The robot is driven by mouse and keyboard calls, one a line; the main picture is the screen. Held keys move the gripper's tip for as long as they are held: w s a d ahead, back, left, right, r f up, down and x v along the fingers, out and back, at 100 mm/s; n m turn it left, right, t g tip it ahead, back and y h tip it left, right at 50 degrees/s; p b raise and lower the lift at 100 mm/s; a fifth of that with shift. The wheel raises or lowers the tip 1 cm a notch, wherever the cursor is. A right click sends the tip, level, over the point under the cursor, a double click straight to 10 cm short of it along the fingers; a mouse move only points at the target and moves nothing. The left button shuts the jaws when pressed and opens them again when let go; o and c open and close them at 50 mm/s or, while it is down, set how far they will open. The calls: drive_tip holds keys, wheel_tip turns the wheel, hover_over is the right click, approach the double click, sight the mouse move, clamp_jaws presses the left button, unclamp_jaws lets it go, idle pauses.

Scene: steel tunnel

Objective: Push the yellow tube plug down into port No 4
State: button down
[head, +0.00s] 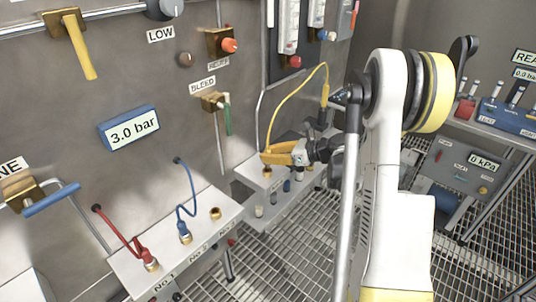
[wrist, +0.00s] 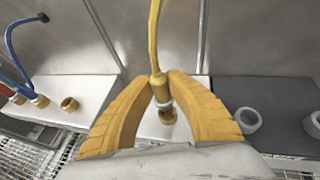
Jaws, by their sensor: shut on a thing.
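My gripper (head: 277,154) is over the white block (head: 248,172) beyond the main port row. In the wrist view its two yellow fingers (wrist: 160,88) are shut on the yellow tube plug (wrist: 157,88), with the yellow tube (wrist: 153,40) rising from it. A brass port (wrist: 168,117) shows just below the plug's grey collar, roughly in line with it. I cannot tell whether the plug's tip has entered it. No number is readable at this port. In the head view the fingers hide the plug; the yellow tube (head: 296,90) arches above it.
On the left block (head: 190,245), a red plug (head: 145,257) and a blue plug (head: 185,234) sit in ports, beside an empty brass port (head: 215,213). Grey round holders (wrist: 248,120) stand right of the fingers. The steel wall is close behind.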

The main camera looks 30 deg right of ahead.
drive_tip(key=shift+f, duration=1.5)
drive_tip(key=c, duration=1.3)
unclamp_jaws()
drive_tip(key=v, duration=1.2)
